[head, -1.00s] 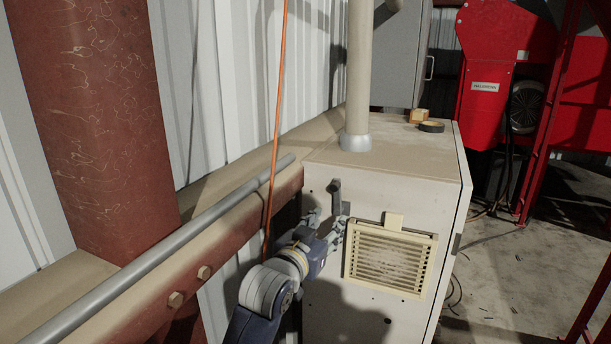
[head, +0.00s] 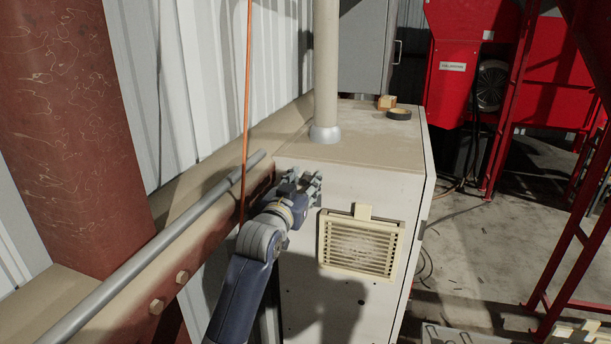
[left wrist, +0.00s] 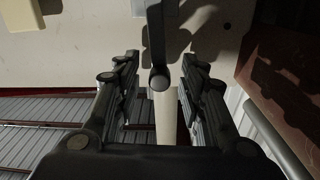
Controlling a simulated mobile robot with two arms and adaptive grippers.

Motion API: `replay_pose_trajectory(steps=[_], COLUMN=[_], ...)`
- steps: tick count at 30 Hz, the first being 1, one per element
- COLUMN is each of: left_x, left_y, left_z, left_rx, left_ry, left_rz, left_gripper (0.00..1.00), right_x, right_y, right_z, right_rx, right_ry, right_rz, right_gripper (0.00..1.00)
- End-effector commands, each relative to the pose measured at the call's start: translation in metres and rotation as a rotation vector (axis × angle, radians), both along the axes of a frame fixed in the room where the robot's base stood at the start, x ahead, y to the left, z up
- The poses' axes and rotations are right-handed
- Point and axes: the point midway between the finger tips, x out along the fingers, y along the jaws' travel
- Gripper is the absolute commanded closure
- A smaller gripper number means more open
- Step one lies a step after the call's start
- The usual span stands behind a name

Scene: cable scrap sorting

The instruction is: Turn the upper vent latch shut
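The upper vent latch is a dark grey lever (left wrist: 156,42) with a rounded end, on the pale cabinet front. In the left wrist view it stands between the two fingers of my left gripper (left wrist: 158,75), with a gap on each side. The gripper is open. In the head view my left gripper (head: 305,184) is at the cabinet front, up and left of the cream louvred vent (head: 360,246). There its fingers cover the latch, and I cannot separate the two clearly. My right gripper is not in view.
The pale cabinet (head: 395,180) carries a vertical pipe (head: 325,70), a black tape roll (head: 398,114) and a small wooden block (head: 386,102) on top. A rusty beam with a grey rail (head: 150,255) and an orange cable (head: 246,110) are close to my left arm.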

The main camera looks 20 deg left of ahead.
Motion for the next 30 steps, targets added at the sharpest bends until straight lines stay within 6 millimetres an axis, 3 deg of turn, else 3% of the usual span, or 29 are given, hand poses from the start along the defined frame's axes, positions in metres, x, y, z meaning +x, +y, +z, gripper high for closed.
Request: replay_pose_trajectory(steps=[14, 19, 30], left_x=[0.0102, 0.0101, 0.0101], left_y=[-0.0008, -0.0008, 0.0000], left_z=[-0.0002, -0.0002, 0.0003], left_rx=[0.000, 0.000, 0.013], left_ry=[-0.001, 0.000, -0.002], left_rz=[0.000, 0.000, 0.003], left_gripper=[0.62, 0.98, 1.00], right_x=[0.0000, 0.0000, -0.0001], right_y=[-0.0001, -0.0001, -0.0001], right_z=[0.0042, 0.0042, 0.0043], right_rx=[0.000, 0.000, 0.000], right_ry=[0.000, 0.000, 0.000], right_rz=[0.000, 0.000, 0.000], right_gripper=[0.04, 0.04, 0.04])
